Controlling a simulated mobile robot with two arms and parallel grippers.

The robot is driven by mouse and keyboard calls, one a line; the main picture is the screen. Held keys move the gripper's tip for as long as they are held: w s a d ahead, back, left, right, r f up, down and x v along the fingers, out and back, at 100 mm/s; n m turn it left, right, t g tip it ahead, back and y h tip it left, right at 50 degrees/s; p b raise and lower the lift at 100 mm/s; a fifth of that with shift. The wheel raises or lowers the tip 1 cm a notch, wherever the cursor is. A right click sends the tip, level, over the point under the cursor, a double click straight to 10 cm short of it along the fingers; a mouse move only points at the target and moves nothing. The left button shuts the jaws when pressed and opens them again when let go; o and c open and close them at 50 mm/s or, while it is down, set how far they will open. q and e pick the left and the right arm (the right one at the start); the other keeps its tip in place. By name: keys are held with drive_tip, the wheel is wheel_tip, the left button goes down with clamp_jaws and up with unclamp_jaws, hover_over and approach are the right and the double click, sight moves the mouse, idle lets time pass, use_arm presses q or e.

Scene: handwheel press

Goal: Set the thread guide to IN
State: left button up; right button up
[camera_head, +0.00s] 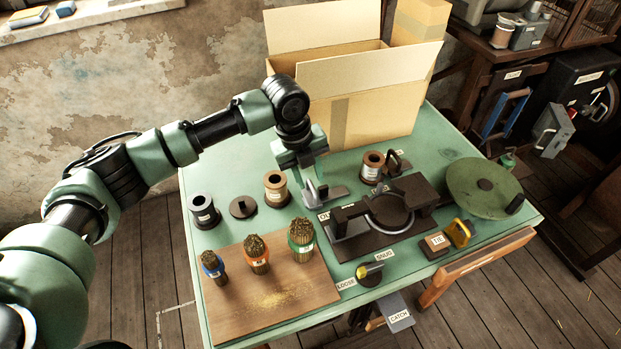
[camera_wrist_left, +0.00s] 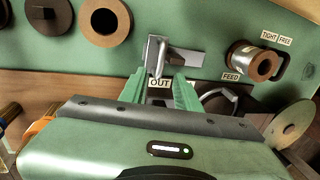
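The thread guide (camera_head: 322,194) is a grey metal plate with an upright piece, at the back of the green table beside the dark press. In the left wrist view the guide (camera_wrist_left: 183,60) lies just beyond my fingertips. Its upright lever (camera_wrist_left: 156,54) stands in line with the gap between them. An OUT label (camera_wrist_left: 159,83) shows between the fingers; no IN label is readable. My left gripper (camera_head: 307,172) points down from above the guide, and its green fingers (camera_wrist_left: 161,76) are apart. I cannot tell whether they touch the lever. My right gripper is not in view.
The dark press (camera_head: 390,212) and green disc (camera_head: 484,188) stand to the right. An open cardboard box (camera_head: 378,108) is behind the gripper. Spools (camera_head: 276,187) and a wooden board (camera_head: 265,297) with several bundles lie left and in front.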

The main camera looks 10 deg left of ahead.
sight(312, 188)
use_arm(q)
drive_tip(key=shift+w+d+f, duration=0.1)
drive_tip(key=shift+w+f, duration=0.05)
drive_tip(key=shift+f, duration=0.5)
drive_tip(key=shift+w+f, duration=0.1)
drive_tip(key=shift+f, duration=0.5)
drive_tip(key=shift+w+f, duration=0.1)
drive_tip(key=shift+f, duration=0.35)
drive_tip(key=c, duration=0.7)
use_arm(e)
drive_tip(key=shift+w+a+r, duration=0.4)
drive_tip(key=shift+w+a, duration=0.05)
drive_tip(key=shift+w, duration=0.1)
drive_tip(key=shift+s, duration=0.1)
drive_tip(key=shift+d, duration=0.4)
